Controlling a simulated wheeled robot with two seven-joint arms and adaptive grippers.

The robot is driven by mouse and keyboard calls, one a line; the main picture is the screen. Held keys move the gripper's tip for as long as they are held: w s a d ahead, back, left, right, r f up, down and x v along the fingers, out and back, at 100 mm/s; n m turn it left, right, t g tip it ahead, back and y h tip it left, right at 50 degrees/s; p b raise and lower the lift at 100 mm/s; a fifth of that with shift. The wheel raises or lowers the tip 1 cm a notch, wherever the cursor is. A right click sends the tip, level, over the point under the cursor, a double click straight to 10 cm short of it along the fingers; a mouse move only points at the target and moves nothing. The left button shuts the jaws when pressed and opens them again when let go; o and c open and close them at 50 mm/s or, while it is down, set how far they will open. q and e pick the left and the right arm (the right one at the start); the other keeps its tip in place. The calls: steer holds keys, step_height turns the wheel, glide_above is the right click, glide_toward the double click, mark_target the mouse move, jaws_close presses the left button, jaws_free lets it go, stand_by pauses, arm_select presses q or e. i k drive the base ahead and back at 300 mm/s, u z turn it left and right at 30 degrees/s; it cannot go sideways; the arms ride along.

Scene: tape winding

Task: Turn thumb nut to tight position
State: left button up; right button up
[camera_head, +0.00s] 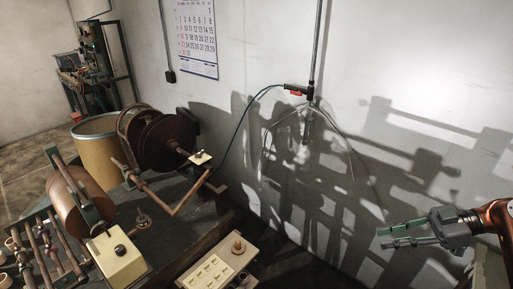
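A tape winding machine stands on a dark bench (165,237) at the left. It carries a large dark brown reel (168,143) and a smaller brown drum (78,203). Several small knob-like parts show: a dark knob (120,250) on a cream box, a small metal fitting (143,220) on the bench, and a small dark part (200,155) on a pale plate. I cannot tell which is the thumb nut. My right gripper (381,239) is at the far right, well away from the machine. Its green-padded fingers point left, apart and empty. My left gripper is out of view.
A cream panel (192,277) with a brass-coloured knob (238,247) stands at bottom middle. A rack of rods (40,250) is at the lower left. A tan barrel (98,138) stands behind. A cable and pole hang by the white wall. Space left of my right gripper is clear.

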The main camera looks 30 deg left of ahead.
mark_target(202, 152)
steer(key=i, duration=1.05)
steer(key=u, duration=1.9)
steer(key=i, duration=0.5)
steer(key=u, duration=0.05)
